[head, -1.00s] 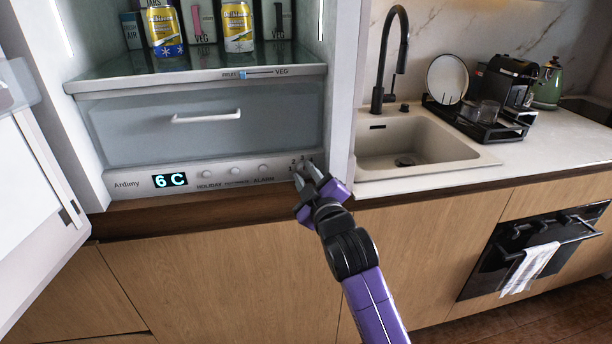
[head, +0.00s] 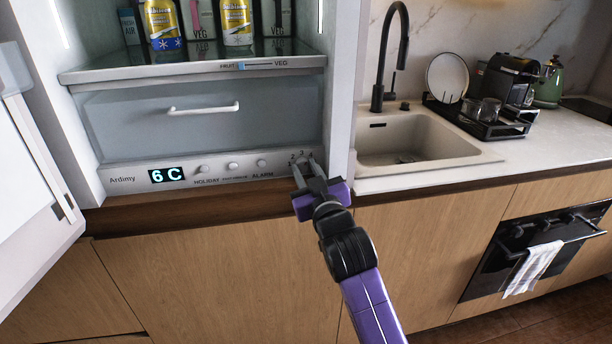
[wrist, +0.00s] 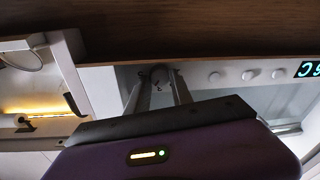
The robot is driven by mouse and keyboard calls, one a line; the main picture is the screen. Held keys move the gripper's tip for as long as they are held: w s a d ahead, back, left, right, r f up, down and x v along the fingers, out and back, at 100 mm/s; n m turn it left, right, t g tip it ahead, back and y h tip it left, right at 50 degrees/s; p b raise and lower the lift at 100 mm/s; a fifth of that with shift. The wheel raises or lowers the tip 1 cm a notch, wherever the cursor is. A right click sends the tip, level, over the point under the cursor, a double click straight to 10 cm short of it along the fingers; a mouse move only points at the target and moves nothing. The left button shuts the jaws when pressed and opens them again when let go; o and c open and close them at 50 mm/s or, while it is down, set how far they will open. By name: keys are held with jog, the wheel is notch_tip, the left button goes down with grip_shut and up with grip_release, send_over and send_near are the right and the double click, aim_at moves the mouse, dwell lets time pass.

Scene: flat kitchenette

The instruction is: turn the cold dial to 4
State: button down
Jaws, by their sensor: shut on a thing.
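The cold dial (head: 304,163) sits at the right end of the fridge's control strip, with small numerals around its top. In the wrist view the dial (wrist: 160,76) is between my two fingers. My gripper (head: 306,169) is shut on it, one finger on each side. The fingers hide much of the dial, and I cannot read which numeral it points to. The lit display (head: 167,175) on the strip's left reads 6 C.
Round buttons (head: 233,166) labelled HOLIDAY and ALARM line the strip left of the dial. A drawer (head: 200,125) is above. The open fridge door (head: 30,170) stands at left. A sink (head: 425,140) and counter are at right.

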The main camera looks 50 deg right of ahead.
jog(key=shift+m+b, duration=0.55)
jog(key=shift+m, duration=0.55)
jog(key=c, duration=1.4)
grip_release()
jog(key=v, duration=0.7)
jog(key=shift+s+a, duration=0.25)
jog(key=shift+s, duration=0.05)
jog(key=shift+f, duration=0.1)
